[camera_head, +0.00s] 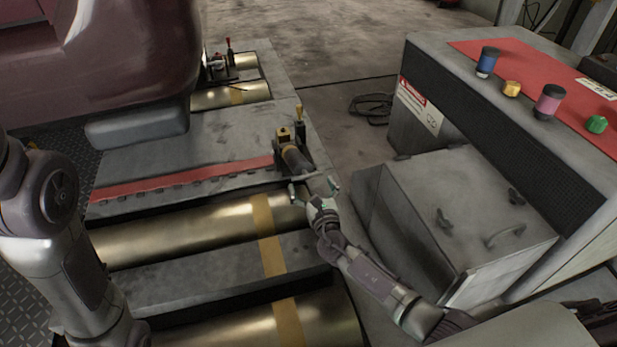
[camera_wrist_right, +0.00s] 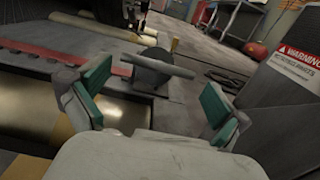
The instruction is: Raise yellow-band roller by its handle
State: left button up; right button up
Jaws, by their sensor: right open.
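The near brass roller (camera_head: 180,228) carries a yellow band (camera_head: 263,218) near its right end. A second brass roller (camera_head: 225,328) with a yellow band lies nearer to me. A small lever handle with a yellow tip (camera_head: 299,112) stands upright on a mount beyond the near roller. My right gripper (camera_head: 314,188) is open and empty, just short of that mount. In the right wrist view the open fingers (camera_wrist_right: 157,100) frame a dark cylinder with a crossbar (camera_wrist_right: 158,66), apart from it. My left arm shows at the left; its gripper is out of view.
A red-tipped lever (camera_head: 229,46) stands by the far rollers (camera_head: 228,95). A grey cabinet (camera_head: 460,80) with coloured knobs and a lower box (camera_head: 455,215) stands to the right. A dark vehicle body (camera_head: 115,60) overhangs the left. A cable coil (camera_head: 372,105) lies on the floor.

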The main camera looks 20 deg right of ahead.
aim_at(308, 177)
jog(key=shift+w+b, duration=0.4)
jog(key=shift+w, duration=1.1)
jog(key=shift+c, duration=0.2)
